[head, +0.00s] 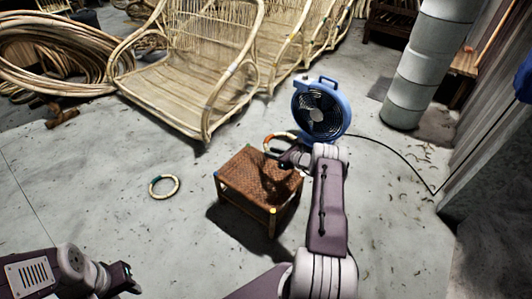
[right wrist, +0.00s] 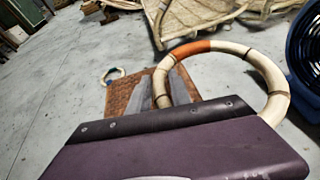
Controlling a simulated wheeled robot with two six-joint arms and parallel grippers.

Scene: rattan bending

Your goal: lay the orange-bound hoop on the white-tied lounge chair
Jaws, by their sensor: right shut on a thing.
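My right gripper (head: 284,155) is shut on the orange-bound hoop (head: 283,134), a pale ring with an orange band. It holds the hoop above the far edge of a woven stool. In the right wrist view the hoop (right wrist: 275,85) rises tilted beyond the fingers, with its orange part at the top. Several rattan lounge chairs stand at the back; the nearest lounge chair (head: 175,92) is empty. I cannot clearly tell the colour of its ties. My left gripper (head: 127,281) is low at the left, far from the hoop; its jaws are unclear.
The brown woven stool (head: 250,178) stands under my right gripper. A blue fan (head: 341,118) is just behind it, its cable trailing right. A second hoop (head: 152,187) with a dark greenish band lies on the floor. Rattan coils (head: 50,58) lie at left.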

